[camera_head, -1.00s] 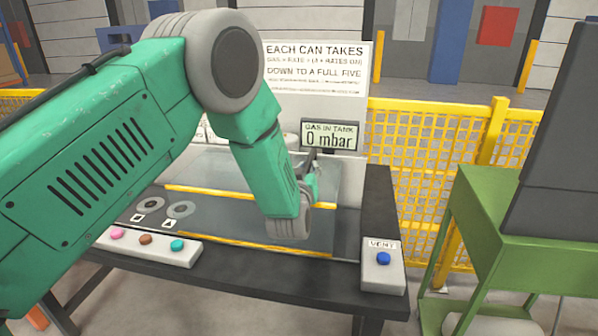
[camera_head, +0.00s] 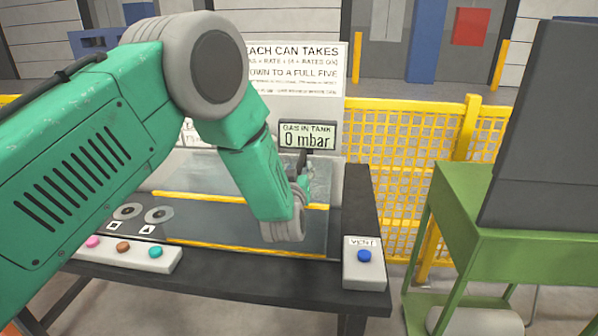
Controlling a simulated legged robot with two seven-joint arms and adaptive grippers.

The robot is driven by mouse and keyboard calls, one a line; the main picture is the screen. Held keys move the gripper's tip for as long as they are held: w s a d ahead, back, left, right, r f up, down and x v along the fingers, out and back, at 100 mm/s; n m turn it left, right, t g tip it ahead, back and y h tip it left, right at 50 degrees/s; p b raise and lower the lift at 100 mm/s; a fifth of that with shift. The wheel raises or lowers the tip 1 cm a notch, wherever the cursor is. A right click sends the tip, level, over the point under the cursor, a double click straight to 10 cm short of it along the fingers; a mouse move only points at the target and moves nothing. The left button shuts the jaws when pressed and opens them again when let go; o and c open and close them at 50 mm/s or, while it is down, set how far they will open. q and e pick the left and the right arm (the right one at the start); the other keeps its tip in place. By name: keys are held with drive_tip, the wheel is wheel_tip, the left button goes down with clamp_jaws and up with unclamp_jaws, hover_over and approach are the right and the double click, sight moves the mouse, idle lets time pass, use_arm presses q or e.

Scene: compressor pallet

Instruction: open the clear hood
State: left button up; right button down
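The clear hood (camera_head: 205,218) is a see-through cover with yellow strips along its edges, on the dark workbench (camera_head: 240,281). It looks closed, with no raised panel visible. My green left arm comes in from the left and hangs over the right half of the hood, hiding part of it. My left gripper (camera_head: 304,176) is small and partly hidden behind my wrist, over the hood's far right part. Whether it touches the hood or is open or shut cannot be made out. My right gripper is out of view.
A display (camera_head: 307,136) reading 0 mbar stands behind the hood. A VENT box with a blue button (camera_head: 364,256) is at the bench's front right, and a button panel (camera_head: 125,252) at front left. A green stand (camera_head: 540,250) is at right, before a yellow fence (camera_head: 400,140).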

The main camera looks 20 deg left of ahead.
use_arm(q)
drive_tip(key=shift+s, duration=0.1)
drive_tip(key=shift+s+d+f, duration=0.1)
drive_tip(key=shift+s, duration=0.25)
drive_tip(key=v, duration=1.1)
drive_tip(key=shift+f, duration=0.1)
